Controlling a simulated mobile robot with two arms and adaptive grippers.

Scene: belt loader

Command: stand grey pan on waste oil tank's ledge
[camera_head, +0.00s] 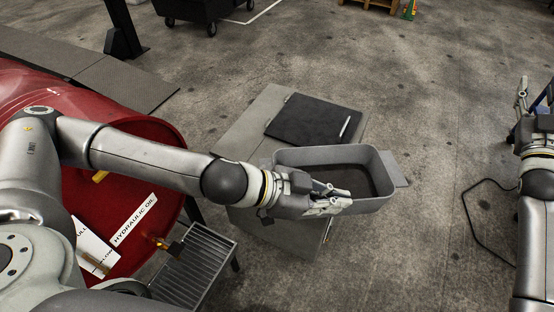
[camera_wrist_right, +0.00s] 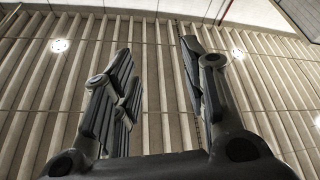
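The grey pan (camera_head: 325,156) is a deep rectangular tray with end handles, sitting upright over the near right part of a grey cabinet top. My left gripper (camera_head: 345,198) is at the pan's near wall, overlapping its rim; whether its fingers pinch the wall cannot be made out. My right gripper (camera_head: 535,98) is at the right edge, away from the pan; in the right wrist view its fingers (camera_wrist_right: 160,95) are apart with nothing between them. No label reading waste oil is visible.
A black clipboard-like pad (camera_head: 305,121) with a pen lies on the grey cabinet (camera_head: 252,125) behind the pan. A slatted metal ledge (camera_head: 205,262) is below the red tank's tap. A black cable (camera_head: 467,215) lies on the floor at right. The floor behind is mostly clear.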

